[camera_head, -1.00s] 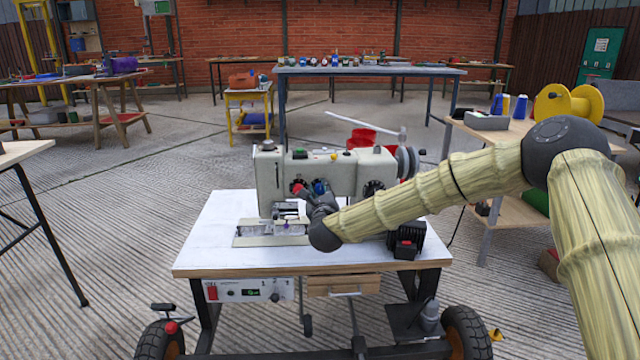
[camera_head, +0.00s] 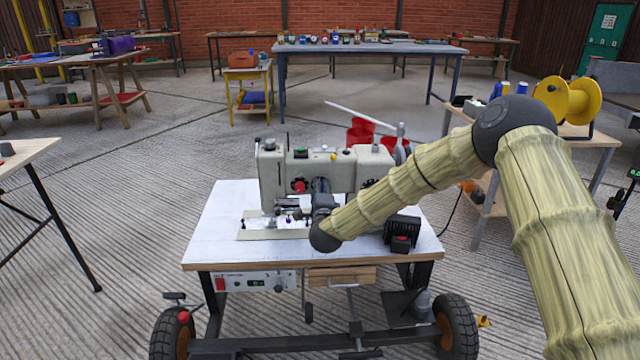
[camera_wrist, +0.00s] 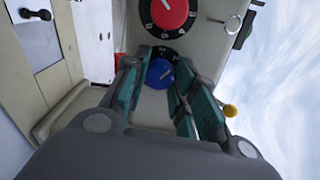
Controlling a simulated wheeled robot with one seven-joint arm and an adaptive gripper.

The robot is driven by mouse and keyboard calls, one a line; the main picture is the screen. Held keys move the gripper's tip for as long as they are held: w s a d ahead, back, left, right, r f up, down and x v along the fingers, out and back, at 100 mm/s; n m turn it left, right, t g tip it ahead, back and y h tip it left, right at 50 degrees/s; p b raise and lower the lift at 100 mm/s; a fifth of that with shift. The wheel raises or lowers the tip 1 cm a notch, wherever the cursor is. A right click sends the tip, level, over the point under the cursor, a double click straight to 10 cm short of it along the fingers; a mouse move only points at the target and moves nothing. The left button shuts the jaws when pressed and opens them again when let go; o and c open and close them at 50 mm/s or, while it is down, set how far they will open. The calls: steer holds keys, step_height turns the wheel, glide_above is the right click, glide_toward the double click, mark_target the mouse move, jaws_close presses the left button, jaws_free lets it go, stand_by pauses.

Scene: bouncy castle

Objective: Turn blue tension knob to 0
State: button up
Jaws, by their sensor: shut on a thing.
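The blue tension knob (camera_wrist: 160,73) is on the front of the pale sewing machine (camera_head: 361,168). In the wrist view it sits between the green-padded fingers of my gripper (camera_wrist: 163,85), which is shut on it. A white pointer line on the knob slants, but the dial marks around it are too small and partly covered to read.
The machine stands on a white-topped wheeled table (camera_head: 215,225). A black box with a red button (camera_head: 401,240) is at the right of the tabletop. A thin lever (camera_wrist: 247,22) and a yellow ball tip (camera_wrist: 230,110) are close to my fingers.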

steer(key=shift+f+n+p, duration=0.1)
steer(key=shift+n+p, duration=4.7)
steer(key=shift+n, duration=3.6)
steer(key=shift+d, duration=0.1)
steer(key=o, duration=1)
steer(key=shift+s, duration=0.1)
steer(key=s, duration=1.1)
steer(key=shift+s+d, duration=0.25)
steer(key=shift+s, duration=0.15)
